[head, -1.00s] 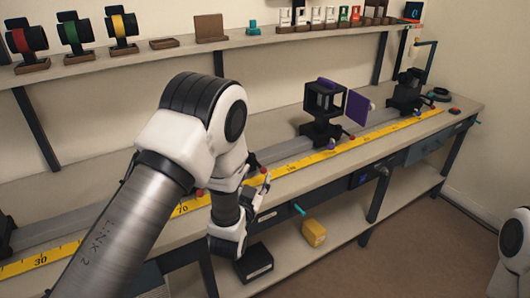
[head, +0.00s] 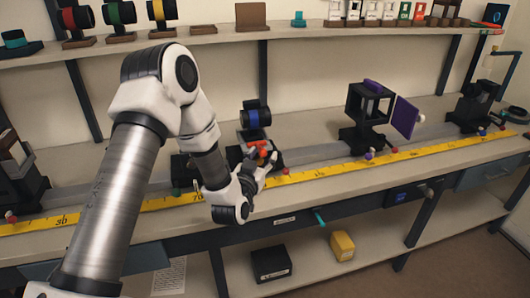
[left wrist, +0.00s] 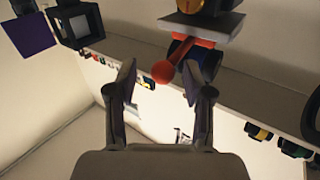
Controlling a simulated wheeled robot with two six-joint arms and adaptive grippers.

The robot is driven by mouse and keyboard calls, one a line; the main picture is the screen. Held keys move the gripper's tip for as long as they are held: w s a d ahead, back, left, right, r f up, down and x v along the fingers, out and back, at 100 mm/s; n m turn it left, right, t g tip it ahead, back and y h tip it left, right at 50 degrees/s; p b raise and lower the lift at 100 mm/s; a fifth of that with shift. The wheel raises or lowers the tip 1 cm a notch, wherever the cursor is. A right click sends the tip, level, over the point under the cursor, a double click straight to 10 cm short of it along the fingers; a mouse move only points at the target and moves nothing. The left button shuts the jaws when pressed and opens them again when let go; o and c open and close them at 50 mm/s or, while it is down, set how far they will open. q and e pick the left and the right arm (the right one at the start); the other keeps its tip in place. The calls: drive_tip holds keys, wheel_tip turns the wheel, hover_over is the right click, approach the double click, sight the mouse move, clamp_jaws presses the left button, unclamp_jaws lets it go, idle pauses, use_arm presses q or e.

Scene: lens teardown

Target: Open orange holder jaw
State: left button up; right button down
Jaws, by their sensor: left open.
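The orange holder shows as an orange jaw piece (head: 252,135) under a black lens with a blue band (head: 256,117), on a dark carriage on the bench rail. My left gripper (head: 266,168) is open, just in front of the holder, and partly hides its lower part. In the left wrist view, an orange lever with a round ball end (left wrist: 163,72) points from the holder toward my open left gripper (left wrist: 160,78). The ball appears between the two fingertips, with gaps visible on both sides. Whether it is at fingertip depth I cannot tell. My right gripper is not in view.
A yellow ruler (head: 335,169) runs along the bench front. A black frame holder (head: 370,103) with a purple plate (head: 405,117) stands to the right. Several ringed lenses stand on the shelf (head: 290,35) above. A black box (head: 271,263) and yellow block (head: 342,246) lie below.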

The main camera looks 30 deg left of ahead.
use_arm(q)
drive_tip(key=shift+w+a, duration=0.45)
drive_tip(key=shift+w, duration=0.25)
drive_tip(key=shift+d, duration=0.1)
drive_tip(key=shift+c, duration=1.3)
drive_tip(key=c, duration=0.6)
drive_tip(key=shift+s+r, duration=0.1)
clamp_jaws()
drive_tip(key=shift+s+d, duration=0.1)
drive_tip(key=o, duration=0.7)
unclamp_jaws()
drive_tip(key=shift+o, duration=0.8)
drive_tip(key=shift+d, duration=0.2)
